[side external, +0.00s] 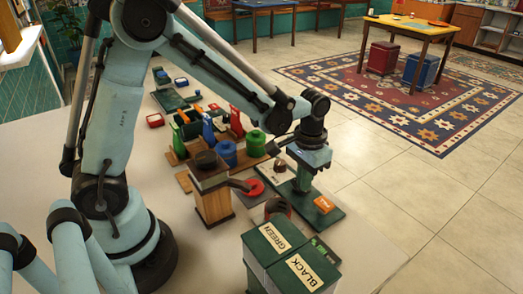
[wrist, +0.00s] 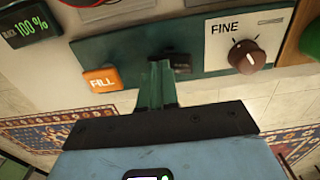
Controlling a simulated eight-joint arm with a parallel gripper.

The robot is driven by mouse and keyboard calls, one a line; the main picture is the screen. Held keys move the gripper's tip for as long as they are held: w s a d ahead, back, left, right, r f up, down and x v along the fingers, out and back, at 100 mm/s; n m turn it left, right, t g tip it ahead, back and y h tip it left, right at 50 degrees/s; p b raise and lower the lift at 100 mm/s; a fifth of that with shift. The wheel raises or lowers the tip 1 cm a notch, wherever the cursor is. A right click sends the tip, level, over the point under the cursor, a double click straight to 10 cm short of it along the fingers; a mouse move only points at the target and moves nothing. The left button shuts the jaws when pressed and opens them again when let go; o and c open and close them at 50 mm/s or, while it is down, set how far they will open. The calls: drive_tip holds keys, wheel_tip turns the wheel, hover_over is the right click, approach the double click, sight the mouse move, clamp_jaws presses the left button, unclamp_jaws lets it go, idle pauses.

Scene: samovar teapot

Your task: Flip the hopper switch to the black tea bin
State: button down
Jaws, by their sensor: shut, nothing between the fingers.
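Two dark green bins labelled GREEN (side external: 277,238) and BLACK (side external: 305,272) stand side by side at the table's front in the side external view. My gripper (side external: 302,187) points down over a dark green panel (side external: 328,217) behind them. In the wrist view my gripper (wrist: 160,68) is shut and empty, its tips close to a small dark part (wrist: 180,62) on the panel, which may be the switch. The fingers partly hide it. I cannot tell its position or whether the fingers touch it. An orange FILL button (wrist: 101,80) sits left of the fingers.
A brown knob (wrist: 247,57) on a white plate marked FINE is right of the fingers. A display (wrist: 25,28) reading BLACK 100% is at upper left. A wooden grinder (side external: 212,195) and colored canisters (side external: 227,152) crowd the table left of my gripper.

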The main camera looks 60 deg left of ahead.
wheel_tip(320, 180, up, 7)
idle(0.8)
drive_tip(key=s+a+r+t, duration=0.4)
drive_tip(key=s+t, duration=0.3)
drive_tip(key=s, duration=0.3)
drive_tip(key=shift+r, duration=0.15)
idle(0.3)
